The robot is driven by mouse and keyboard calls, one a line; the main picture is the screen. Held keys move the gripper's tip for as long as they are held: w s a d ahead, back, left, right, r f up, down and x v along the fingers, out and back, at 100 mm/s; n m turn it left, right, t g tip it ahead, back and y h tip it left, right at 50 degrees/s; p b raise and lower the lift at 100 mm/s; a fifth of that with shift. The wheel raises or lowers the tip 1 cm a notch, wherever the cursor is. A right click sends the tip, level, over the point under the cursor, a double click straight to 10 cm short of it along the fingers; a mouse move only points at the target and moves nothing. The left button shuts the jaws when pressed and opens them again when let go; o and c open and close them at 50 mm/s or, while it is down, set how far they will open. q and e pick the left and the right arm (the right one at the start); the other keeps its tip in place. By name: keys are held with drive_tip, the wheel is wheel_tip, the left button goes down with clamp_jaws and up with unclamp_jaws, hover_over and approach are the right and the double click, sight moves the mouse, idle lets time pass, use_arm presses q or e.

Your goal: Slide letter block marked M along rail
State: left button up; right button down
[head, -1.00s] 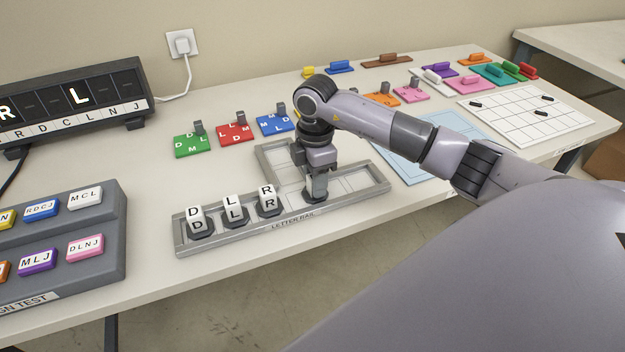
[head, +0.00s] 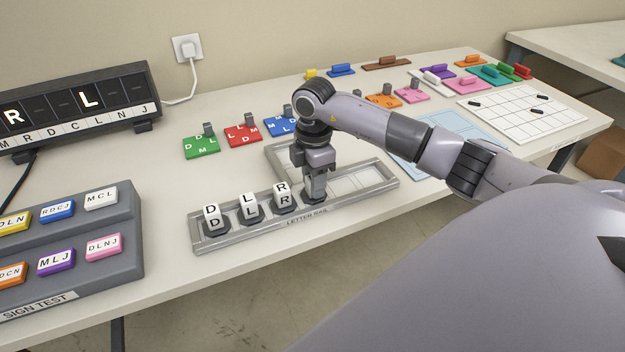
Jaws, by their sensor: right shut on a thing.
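The grey letter rail (head: 355,190) lies along the front of the table. My left gripper is out of view.
A grey side branch (head: 275,160) joins the rail behind. Green (head: 202,149), red (head: 243,134) and blue lettered plates stand further back. A display (head: 75,105) and a button panel (head: 120,220) are at left. The rail's right end is empty.

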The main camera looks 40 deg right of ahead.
drive_tip(key=c, duration=0.6)
unclamp_jaws()
drive_tip(key=shift+c, duration=0.2)
drive_tip(key=shift+r, duration=3.65)
